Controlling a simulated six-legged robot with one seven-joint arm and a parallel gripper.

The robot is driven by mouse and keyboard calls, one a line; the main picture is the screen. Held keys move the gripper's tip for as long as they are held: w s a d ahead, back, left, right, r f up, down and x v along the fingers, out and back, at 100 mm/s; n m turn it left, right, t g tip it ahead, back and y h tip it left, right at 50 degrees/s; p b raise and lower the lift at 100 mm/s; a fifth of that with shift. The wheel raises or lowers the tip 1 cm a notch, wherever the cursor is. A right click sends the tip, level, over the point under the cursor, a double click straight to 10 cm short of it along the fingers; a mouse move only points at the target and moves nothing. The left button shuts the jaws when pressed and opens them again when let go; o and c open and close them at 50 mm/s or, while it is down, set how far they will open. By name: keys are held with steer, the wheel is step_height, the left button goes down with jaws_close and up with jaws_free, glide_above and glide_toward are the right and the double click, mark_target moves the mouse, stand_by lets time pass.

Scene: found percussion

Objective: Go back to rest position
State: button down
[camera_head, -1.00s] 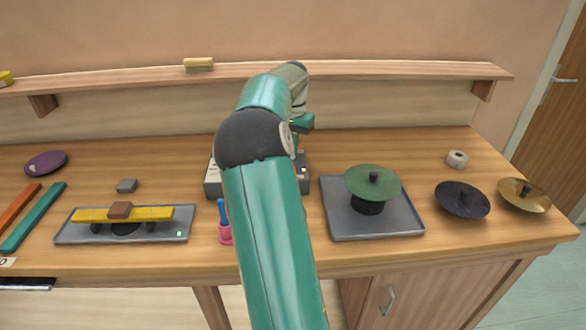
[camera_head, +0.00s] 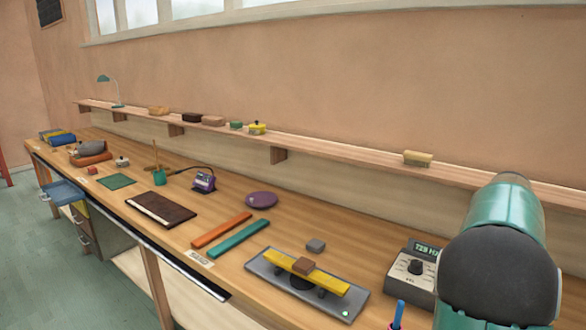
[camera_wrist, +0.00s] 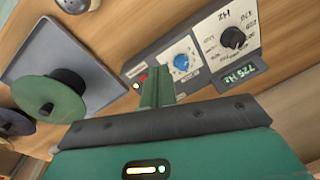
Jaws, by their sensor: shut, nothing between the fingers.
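My gripper shows in the wrist view (camera_wrist: 157,88), its green fingers shut together with nothing between them. It is over the bench, in front of the grey control box with a blue knob (camera_wrist: 181,62) in that picture; the height gap is hard to judge. In the head view my teal arm with its dark joint stands at the right edge, and the gripper is hidden behind it. The box with a dial and display (camera_head: 412,268) is partly covered by my arm there.
A yellow bar on a grey plate (camera_head: 350,307) lies left of my arm. A blue-handled tool (camera_head: 399,314) stands near it. A wall shelf (camera_head: 345,160) runs behind the bench.

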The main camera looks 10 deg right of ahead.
steer(key=s+a+r+n+t, duration=0.1)
steer(key=s+a+r+n, duration=0.15)
steer(key=a, duration=0.95)
steer(key=s+a+r+n+t, duration=0.1)
steer(key=a+r+n, duration=0.25)
steer(key=a, duration=0.75)
steer(key=s+a+f+n+t, duration=0.1)
steer(key=s+a+f+n, duration=0.1)
steer(key=s+a+n, duration=0.2)
steer(key=s+a+f+n+t, duration=0.1)
steer(key=s+a+f+n, duration=0.1)
steer(key=s+a, duration=0.5)
steer(key=a+n, duration=0.1)
steer(key=a, duration=0.5)
steer(key=shift+s+a+f+n, duration=0.25)
steer(key=shift+s+f+n, duration=0.1)
steer(key=shift+f+n, duration=0.05)
